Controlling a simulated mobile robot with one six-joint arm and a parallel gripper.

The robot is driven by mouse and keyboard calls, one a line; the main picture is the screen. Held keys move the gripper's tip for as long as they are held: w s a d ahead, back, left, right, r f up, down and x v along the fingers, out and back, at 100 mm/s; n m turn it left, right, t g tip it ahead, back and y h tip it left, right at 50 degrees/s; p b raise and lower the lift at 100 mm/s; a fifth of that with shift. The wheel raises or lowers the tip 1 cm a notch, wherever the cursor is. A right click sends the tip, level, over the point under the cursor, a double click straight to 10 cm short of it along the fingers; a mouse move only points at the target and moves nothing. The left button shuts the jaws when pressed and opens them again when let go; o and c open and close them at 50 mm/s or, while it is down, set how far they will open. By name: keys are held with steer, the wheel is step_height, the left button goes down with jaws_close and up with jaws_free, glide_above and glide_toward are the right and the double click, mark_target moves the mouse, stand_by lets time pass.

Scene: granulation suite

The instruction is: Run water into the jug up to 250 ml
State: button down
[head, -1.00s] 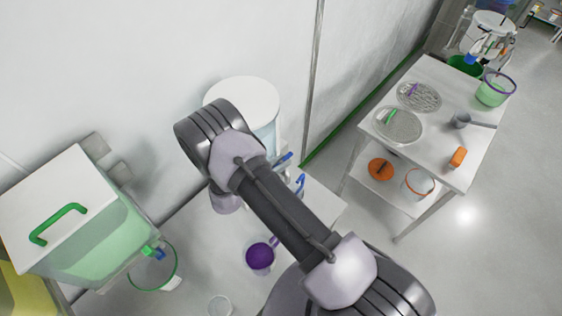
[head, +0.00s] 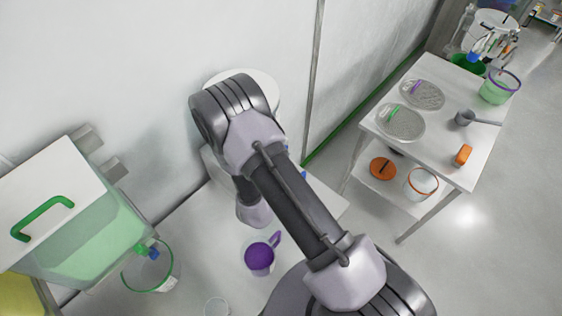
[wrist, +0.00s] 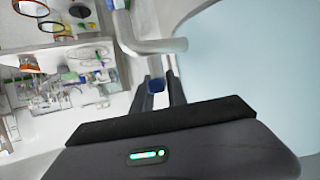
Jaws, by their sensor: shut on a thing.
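A jug with a purple inside and a purple handle (head: 259,259) stands on the white bench in the head view. A round tank with a white lid (head: 266,87) stands against the wall, mostly hidden behind my arm. Its pale blue wall (wrist: 260,70) fills the right of the wrist view. A grey tap pipe (wrist: 150,46) runs beside it. My gripper (wrist: 160,82) is shut on a small blue tap lever (wrist: 155,85). The head view hides my gripper behind my arm. The wrist view does not show the jug, and I see no water running.
A pale green tank (head: 95,245) with a green lid handle stands at the left, with a green-rimmed bucket (head: 133,290) by its tap. A clear cup (head: 216,307) is near the front edge. A side table (head: 443,147) holding sieves, a scoop and tubs stands at the right.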

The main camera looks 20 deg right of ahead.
steer(key=shift+f+n+t+y+b, duration=0.1)
steer(key=shift+n+t+y+b, duration=0.4)
steer(key=shift+n+y+b, duration=0.15)
steer(key=c, duration=1.4)
jaws_free()
steer(key=shift+y, duration=0.25)
steer(key=shift+r, duration=0.2)
